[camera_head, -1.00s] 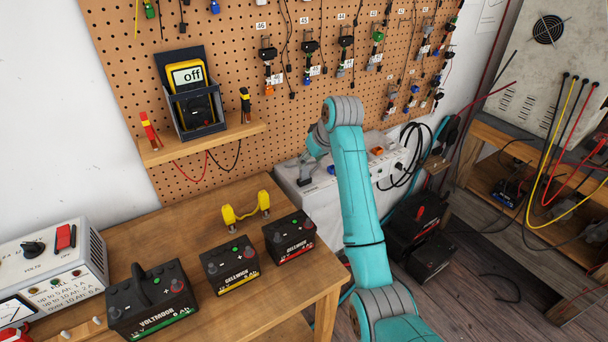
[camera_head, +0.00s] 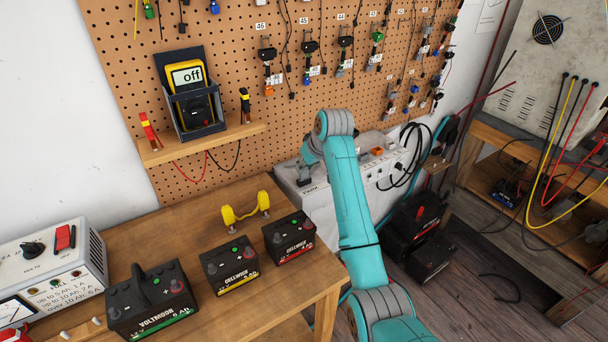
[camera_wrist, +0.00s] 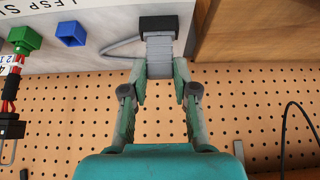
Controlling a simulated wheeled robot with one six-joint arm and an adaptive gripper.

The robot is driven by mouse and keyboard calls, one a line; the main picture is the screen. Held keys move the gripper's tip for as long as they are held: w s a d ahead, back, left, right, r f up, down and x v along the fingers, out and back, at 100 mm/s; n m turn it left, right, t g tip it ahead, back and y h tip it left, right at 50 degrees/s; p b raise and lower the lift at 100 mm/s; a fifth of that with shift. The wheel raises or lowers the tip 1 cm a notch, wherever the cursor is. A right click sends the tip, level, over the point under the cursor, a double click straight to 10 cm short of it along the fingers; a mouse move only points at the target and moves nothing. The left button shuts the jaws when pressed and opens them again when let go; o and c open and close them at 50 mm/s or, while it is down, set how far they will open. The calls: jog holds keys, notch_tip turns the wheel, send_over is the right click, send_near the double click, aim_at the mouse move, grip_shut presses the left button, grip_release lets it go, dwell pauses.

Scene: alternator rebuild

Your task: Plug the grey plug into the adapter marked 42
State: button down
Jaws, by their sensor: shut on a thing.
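My gripper (camera_wrist: 160,78) is shut on a ribbed grey plug (camera_wrist: 160,56) in the wrist view. A black block (camera_wrist: 158,24) sits at the plug's far end; I cannot tell whether it is part of the plug. A grey lead (camera_wrist: 122,44) curves beside the plug. Adapters hang in rows on the pegboard (camera_head: 240,90) in the head view; tags 46, 45 and 44 are legible there, but I cannot single out 42. One tagged adapter with red wires (camera_wrist: 12,85) shows at the left of the wrist view, its tag cut off.
Green (camera_wrist: 24,40) and blue (camera_wrist: 71,34) sockets sit on a white lettered panel near the plug. In the head view, a white power unit (camera_head: 320,200) stands below the pegboard. The wooden table (camera_head: 180,220) holds batteries. A shelf carries a multimeter (camera_head: 188,78) reading "off".

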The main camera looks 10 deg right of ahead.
jog(key=shift+r, duration=0.15)
jog(key=shift+r, duration=0.4)
jog(key=shift+r, duration=0.1)
jog(key=shift+r, duration=1.45)
